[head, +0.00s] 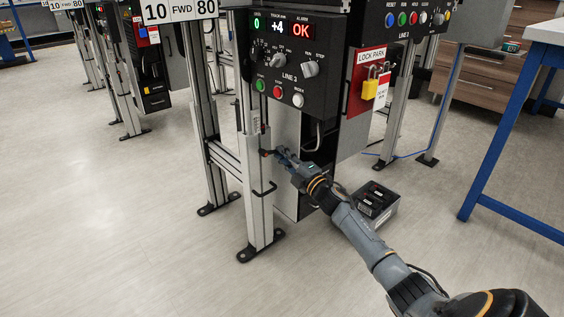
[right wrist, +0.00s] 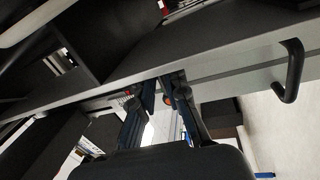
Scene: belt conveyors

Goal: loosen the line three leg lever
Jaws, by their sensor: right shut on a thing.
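The line three leg lever (head: 265,153) is a small dark lever with an orange-red end on the front leg of the LINE 3 stand. My right gripper (head: 278,153) reaches it from the right and is shut on it; the fingers hide most of the lever. In the right wrist view, the fingertips (right wrist: 164,88) close in at the leg's grey profile, and the lever's orange end (right wrist: 167,99) shows between them. The lever's exact angle is hard to tell. My left gripper is in no view.
A black bent handle (head: 265,189) sits lower on the same leg. The LINE 3 control panel (head: 290,75) is above, with a red lock park board (head: 366,82) to its right. A dark box (head: 374,203) lies on the floor behind my forearm.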

